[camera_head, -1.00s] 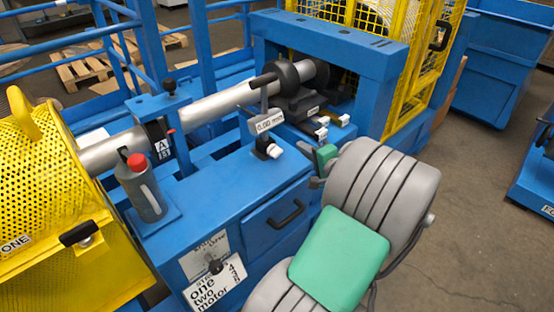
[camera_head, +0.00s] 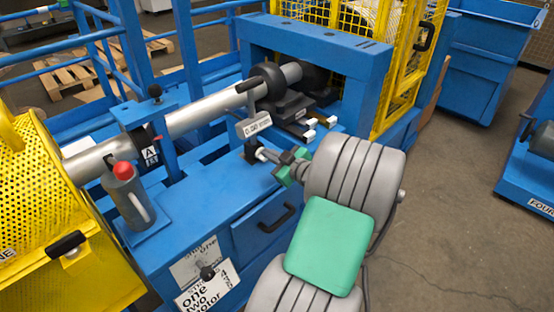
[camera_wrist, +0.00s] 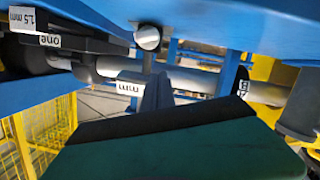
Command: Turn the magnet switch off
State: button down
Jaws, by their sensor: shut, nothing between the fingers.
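A small knob with a pale round end (camera_head: 261,154) on a dark mount stands on the blue bench top, below the indicator sign; I take it to be the magnet switch, though no label on it is readable. In the wrist view its round metal end (camera_wrist: 147,37) shows near the top centre. My gripper (camera_head: 283,158) is shut and empty, just right of the knob; I cannot tell whether they touch. The dark fingers (camera_wrist: 157,95) show in the wrist view, pointing toward the knob. The knob's on or off setting cannot be read.
A sign marked mm (camera_head: 254,125) stands close behind the knob. A long metal shaft (camera_head: 195,118) runs behind it into black bearing blocks (camera_head: 290,102). A grey can with a red cap (camera_head: 128,195) stands left. A yellow mesh guard (camera_head: 400,60) is behind.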

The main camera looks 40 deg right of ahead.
jog(key=x, duration=0.4)
jog(key=shift+a, duration=0.1)
jog(key=f, duration=0.1)
jog(key=d+f, duration=0.1)
jog(key=shift+d+f+b, duration=0.15)
jog(key=shift+f+b, duration=0.25)
jog(key=shift+d+f, duration=0.25)
jog(key=shift+f, duration=0.2)
